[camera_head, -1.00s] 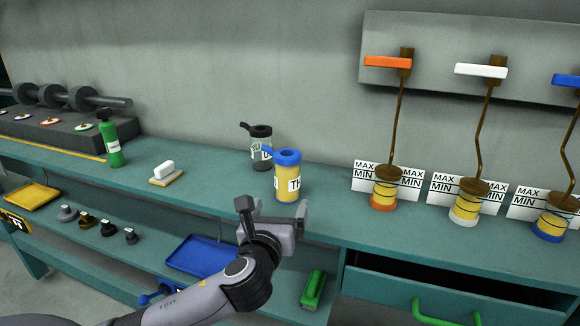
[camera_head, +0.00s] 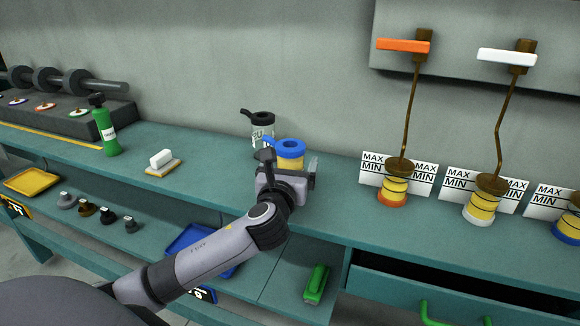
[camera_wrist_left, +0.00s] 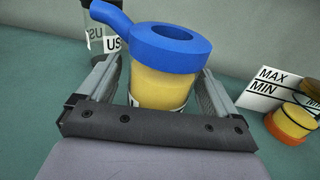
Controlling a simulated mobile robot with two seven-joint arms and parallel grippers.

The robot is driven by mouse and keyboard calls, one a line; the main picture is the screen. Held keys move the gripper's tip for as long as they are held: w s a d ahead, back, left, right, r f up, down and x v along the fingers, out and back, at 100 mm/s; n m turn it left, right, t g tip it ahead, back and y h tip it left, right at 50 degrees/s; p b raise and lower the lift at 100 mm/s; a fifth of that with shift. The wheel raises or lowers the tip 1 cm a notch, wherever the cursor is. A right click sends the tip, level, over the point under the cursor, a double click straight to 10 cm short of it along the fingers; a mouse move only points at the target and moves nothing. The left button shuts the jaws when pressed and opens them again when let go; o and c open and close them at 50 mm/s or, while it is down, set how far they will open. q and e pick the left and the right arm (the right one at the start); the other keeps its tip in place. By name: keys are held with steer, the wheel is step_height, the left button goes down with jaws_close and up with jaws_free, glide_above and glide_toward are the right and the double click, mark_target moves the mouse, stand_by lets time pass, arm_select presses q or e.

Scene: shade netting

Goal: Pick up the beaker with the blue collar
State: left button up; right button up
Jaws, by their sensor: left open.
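The beaker with the blue collar (camera_head: 290,150) stands upright on the teal bench and holds yellow contents. In the head view its lower part is hidden behind my left gripper (camera_head: 288,166). In the left wrist view the beaker (camera_wrist_left: 163,85) sits between the two fingers of my left gripper (camera_wrist_left: 163,88), one finger on each side. The fingers are open, and the blue collar with its spout shows above them. My right gripper is not in view.
A beaker with a black collar (camera_head: 262,130) stands just behind and left of the blue-collared one. A green bottle (camera_head: 107,130) and a white-handled block (camera_head: 162,162) are farther left. Yellow cylinders with MAX/MIN cards (camera_head: 393,188) stand to the right. The grey wall is behind.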

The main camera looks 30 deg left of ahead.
arm_select(q)
steer(key=shift+w+a, duration=0.3)
steer(key=shift+w, duration=0.3)
steer(key=shift+c, duration=0.2)
steer(key=c, duration=1.1)
steer(key=shift+c, duration=0.6)
steer(key=shift+r, duration=0.15)
